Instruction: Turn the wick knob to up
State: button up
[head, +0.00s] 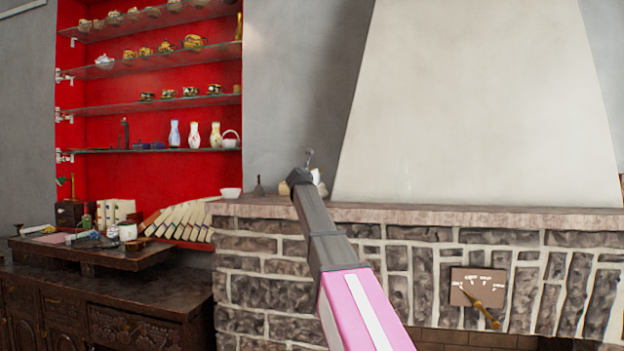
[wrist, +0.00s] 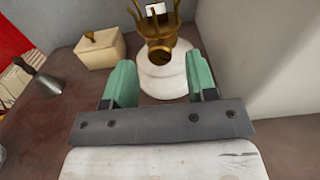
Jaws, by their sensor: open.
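A brown plate (head: 461,296) with white marks is on the brick front at the right of the head view. A brass knob (head: 488,316) with a long handle sits on it, the handle slanting down to the right. I take this for the wick knob; the marks are too small to read. My gripper is far from it, up at the mantel. In the wrist view my gripper (wrist: 158,64) has its teal fingers apart with nothing held. A brass stand (wrist: 160,38) on a round white base (wrist: 163,78) lies beyond the fingers. The fingers are hidden in the head view.
A cream box (wrist: 101,50) and a grey cone (wrist: 45,87) stand on the mantel (head: 460,216) near my gripper. A pale chimney hood (head: 475,110) rises behind. A dark cabinet (head: 110,290) with a cluttered tray stands at the left.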

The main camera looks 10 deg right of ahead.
jog(key=shift+x, duration=1.4)
jog(key=shift+c, duration=0.3)
jog(key=c, duration=0.9)
jog(key=shift+o, duration=0.2)
